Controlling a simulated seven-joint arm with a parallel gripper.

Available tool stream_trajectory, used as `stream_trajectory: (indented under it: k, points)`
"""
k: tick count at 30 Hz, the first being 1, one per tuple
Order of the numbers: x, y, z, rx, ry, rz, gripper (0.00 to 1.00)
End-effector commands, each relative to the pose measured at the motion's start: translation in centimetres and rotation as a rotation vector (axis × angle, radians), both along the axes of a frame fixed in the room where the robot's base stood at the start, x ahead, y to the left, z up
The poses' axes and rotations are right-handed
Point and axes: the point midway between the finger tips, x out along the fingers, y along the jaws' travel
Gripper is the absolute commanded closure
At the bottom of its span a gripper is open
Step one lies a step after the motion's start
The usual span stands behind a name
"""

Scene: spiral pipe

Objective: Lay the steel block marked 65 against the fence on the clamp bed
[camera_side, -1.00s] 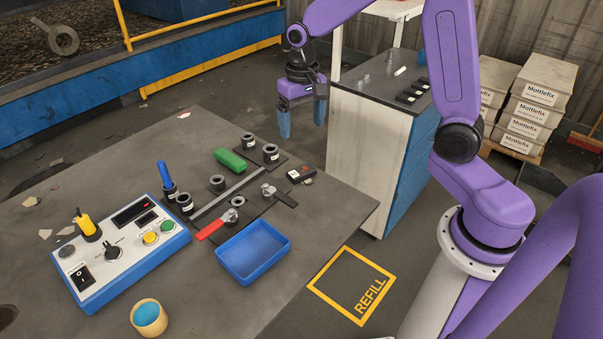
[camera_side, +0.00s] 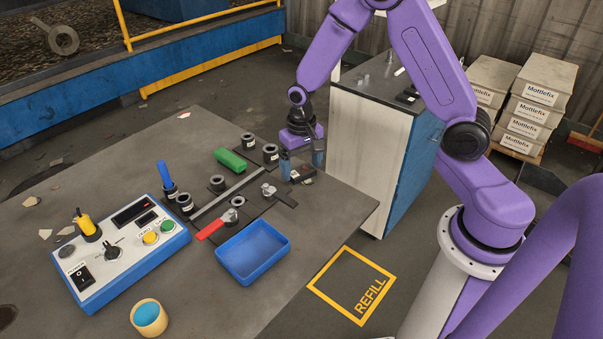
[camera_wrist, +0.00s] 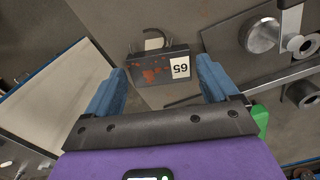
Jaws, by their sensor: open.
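The steel block marked 65 (camera_wrist: 157,68) is dark with rusty red patches and a white label, upside down in the wrist view. In the side view the block (camera_side: 304,174) lies near the table's far right edge, partly covered by my fingers. My gripper (camera_side: 302,161) is open and empty, pointing down just over the block. In the wrist view the block shows between and beyond the blue fingers (camera_wrist: 160,80); I cannot tell if they reach down beside it. The fence (camera_side: 228,194) is a long grey bar on the dark clamp bed (camera_side: 251,209), left of the block.
A red-handled clamp (camera_side: 213,227) and a black-handled clamp (camera_side: 284,198) stand on the bed's near side. A blue tray (camera_side: 253,252) and a control box (camera_side: 125,250) are nearer. A cabinet (camera_side: 368,145) stands right.

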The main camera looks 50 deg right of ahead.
Motion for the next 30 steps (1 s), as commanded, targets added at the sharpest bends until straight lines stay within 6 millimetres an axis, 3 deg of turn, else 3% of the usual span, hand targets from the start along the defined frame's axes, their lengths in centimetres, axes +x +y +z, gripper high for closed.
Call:
stream_trajectory:
  k: [11, 17, 25, 30]
  points:
    - [0.0, 0.0, -0.8, 0.0, -0.001, 0.0, 0.16]
    - [0.0, 0.0, -0.7, 0.0, -0.002, 0.0, 0.8]
    - [0.1, 0.0, -0.5, 0.0, -0.002, 0.0, 0.8]
    - [0.1, 0.0, 1.0, 0.001, -0.006, 0.0, 0.8]
